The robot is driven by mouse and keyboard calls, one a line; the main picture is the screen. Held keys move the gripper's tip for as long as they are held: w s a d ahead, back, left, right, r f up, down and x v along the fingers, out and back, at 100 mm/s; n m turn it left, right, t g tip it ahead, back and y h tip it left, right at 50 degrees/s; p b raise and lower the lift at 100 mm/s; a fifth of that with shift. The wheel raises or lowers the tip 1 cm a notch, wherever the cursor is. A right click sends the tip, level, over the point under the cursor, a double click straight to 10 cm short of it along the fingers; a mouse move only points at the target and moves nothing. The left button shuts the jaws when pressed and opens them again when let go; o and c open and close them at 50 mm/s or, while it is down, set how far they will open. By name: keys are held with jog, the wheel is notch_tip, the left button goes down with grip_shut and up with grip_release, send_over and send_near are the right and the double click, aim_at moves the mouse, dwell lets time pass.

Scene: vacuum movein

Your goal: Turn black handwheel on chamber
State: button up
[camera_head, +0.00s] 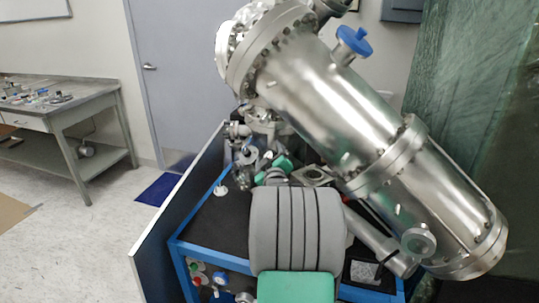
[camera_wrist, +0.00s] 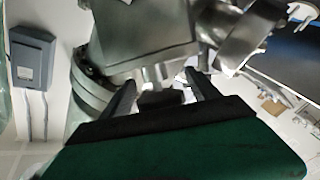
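The steel chamber (camera_head: 330,105) is a large tilted cylinder with bolted flanges, in the head view. A small dark knob-like part (camera_wrist: 160,97), perhaps the black handwheel, sits below a steel block in the wrist view. My gripper (camera_wrist: 160,80) has its two dark fingers apart, one on each side of that part. I see no clear contact between the fingers and it. In the head view my own grey and green arm hides the gripper, and I cannot pick out a black handwheel there.
A blue handwheel (camera_head: 354,41) stands on the chamber's upper side. Pipes and green-handled fittings (camera_head: 275,165) crowd the blue-framed cart (camera_head: 205,215) below. Steel parts close in above the fingers in the wrist view. A workbench (camera_head: 65,115) stands left, with clear floor before it.

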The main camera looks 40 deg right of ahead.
jog(key=b+v, duration=0.1)
jog(key=v, duration=0.7)
jog(key=shift+d, duration=0.1)
